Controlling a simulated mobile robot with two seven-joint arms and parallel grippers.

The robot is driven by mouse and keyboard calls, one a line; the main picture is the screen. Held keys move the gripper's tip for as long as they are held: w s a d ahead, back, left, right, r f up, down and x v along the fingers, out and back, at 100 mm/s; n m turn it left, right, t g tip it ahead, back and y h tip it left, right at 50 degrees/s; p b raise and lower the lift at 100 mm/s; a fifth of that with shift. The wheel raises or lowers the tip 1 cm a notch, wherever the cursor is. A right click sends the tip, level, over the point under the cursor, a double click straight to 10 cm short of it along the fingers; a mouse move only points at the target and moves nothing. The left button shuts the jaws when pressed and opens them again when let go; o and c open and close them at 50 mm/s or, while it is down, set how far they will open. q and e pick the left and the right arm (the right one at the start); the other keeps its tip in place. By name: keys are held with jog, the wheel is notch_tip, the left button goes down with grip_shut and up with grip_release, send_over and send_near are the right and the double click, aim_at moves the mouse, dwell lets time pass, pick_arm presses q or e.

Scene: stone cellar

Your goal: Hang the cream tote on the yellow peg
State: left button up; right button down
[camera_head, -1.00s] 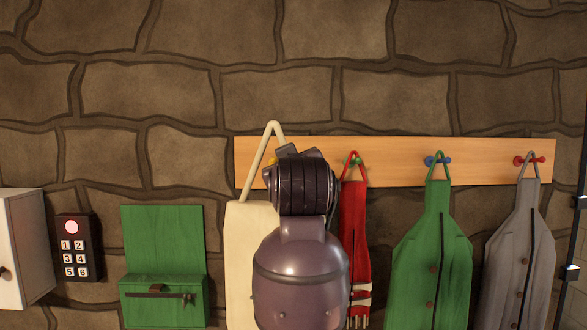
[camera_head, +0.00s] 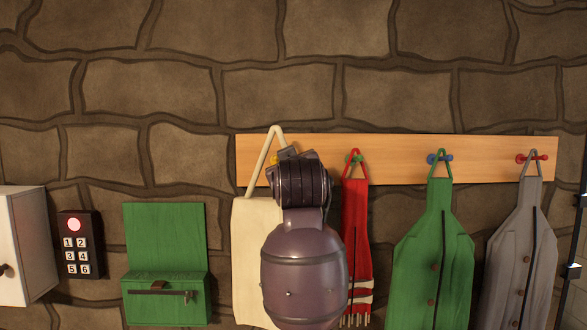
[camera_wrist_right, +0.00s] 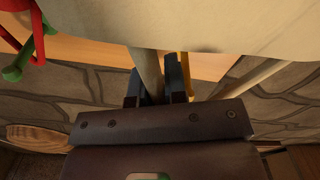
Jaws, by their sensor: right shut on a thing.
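The cream tote (camera_head: 252,235) hangs upright in front of the left end of the peg board, its strap loop (camera_head: 263,155) rising to a point. My right gripper (camera_head: 288,153) is shut on the strap's right side; the strap (camera_wrist_right: 150,72) also shows between its fingers (camera_wrist_right: 158,88) in the right wrist view. The yellow peg (camera_head: 274,160) shows inside the loop's outline, partly hidden by my gripper. It also shows just beside the fingers (camera_wrist_right: 185,67) in the right wrist view. I cannot tell whether the loop is around the peg or in front of it. My left gripper is not in view.
The wooden board (camera_head: 400,160) also bears a red scarf (camera_head: 355,215) on a green peg, close to my right, then a green coat (camera_head: 435,240) and a grey coat (camera_head: 515,245). A green wall box (camera_head: 165,265), keypad (camera_head: 78,245) and white cabinet (camera_head: 22,245) are left.

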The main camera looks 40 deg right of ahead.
pick_arm(q)
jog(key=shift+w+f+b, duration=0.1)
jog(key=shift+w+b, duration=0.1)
jog(key=shift+b, duration=0.2)
pick_arm(e)
jog(key=shift+w+d+f, duration=0.55)
jog(key=shift+w+f, duration=0.3)
jog(key=shift+w, duration=0.05)
jog(key=shift+w+d+f, duration=0.55)
jog(key=shift+w+f, duration=0.25)
jog(key=shift+w, duration=0.1)
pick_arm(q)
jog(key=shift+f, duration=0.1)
pick_arm(e)
jog(key=c, duration=1.1)
grip_release()
jog(key=shift+f, duration=0.1)
pick_arm(q)
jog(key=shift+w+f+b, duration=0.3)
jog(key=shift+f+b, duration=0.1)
jog(key=shift+b, duration=0.55)
pick_arm(e)
jog(key=v, duration=1)
jog(key=shift+s+a, duration=0.25)
jog(key=shift+s, duration=0.05)
jog(key=shift+f, duration=0.1)
